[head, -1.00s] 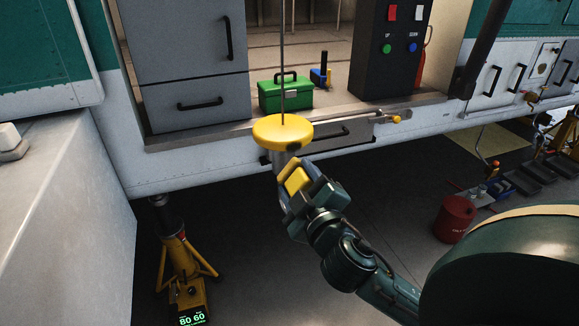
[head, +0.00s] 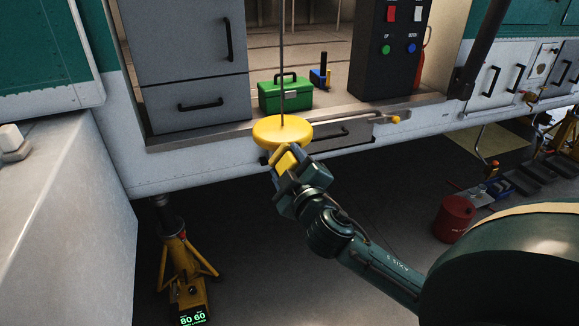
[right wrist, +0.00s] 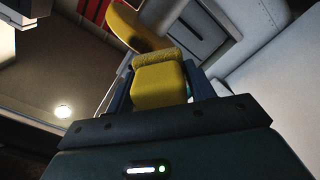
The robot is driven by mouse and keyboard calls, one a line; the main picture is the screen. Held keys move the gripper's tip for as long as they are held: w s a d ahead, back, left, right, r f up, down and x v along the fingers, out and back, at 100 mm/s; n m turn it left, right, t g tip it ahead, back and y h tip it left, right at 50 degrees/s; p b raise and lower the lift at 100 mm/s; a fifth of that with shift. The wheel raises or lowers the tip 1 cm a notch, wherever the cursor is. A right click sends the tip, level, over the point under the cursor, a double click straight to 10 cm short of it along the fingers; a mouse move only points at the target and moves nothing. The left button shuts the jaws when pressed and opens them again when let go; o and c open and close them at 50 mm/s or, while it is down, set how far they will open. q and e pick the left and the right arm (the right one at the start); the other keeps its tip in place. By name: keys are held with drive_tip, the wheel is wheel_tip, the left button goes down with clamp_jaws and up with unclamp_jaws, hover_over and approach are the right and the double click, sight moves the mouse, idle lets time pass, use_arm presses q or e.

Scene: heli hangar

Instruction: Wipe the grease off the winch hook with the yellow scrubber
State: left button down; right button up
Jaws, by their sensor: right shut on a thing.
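The winch hook's yellow disc-shaped body (head: 268,131) hangs on a thin vertical cable in front of the open doorway. My right gripper (head: 286,161) is shut on the yellow scrubber (head: 288,158), right under the disc's near edge. In the right wrist view the scrubber (right wrist: 158,86) sits between the fingers, and its rough top overlaps the edge of the disc (right wrist: 138,27). I cannot tell for sure whether they touch. No dark grease shows on the disc now; the gripper and scrubber cover part of its lower side. My left gripper is not in view.
A green toolbox (head: 285,94) and a blue tool (head: 320,76) stand on the doorway floor behind the disc. A dark control box (head: 388,70) is at the right. A yellow jack stand (head: 183,262) and red drum (head: 455,218) stand below.

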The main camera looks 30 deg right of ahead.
drive_tip(key=shift+x, duration=1)
idle(0.4)
drive_tip(key=shift+s+d, duration=0.25)
drive_tip(key=shift+d, duration=0.8)
drive_tip(key=shift+s+d, duration=0.25)
drive_tip(key=shift+d, duration=0.85)
drive_tip(key=shift+s+d, duration=0.25)
drive_tip(key=shift+d, duration=0.8)
drive_tip(key=shift+a, duration=0.15)
drive_tip(key=shift+w+a, duration=0.25)
drive_tip(key=shift+a, duration=0.8)
drive_tip(key=shift+w+a, duration=0.25)
drive_tip(key=shift+a, duration=0.75)
drive_tip(key=shift+w+a, duration=0.25)
drive_tip(key=shift+a, duration=0.8)
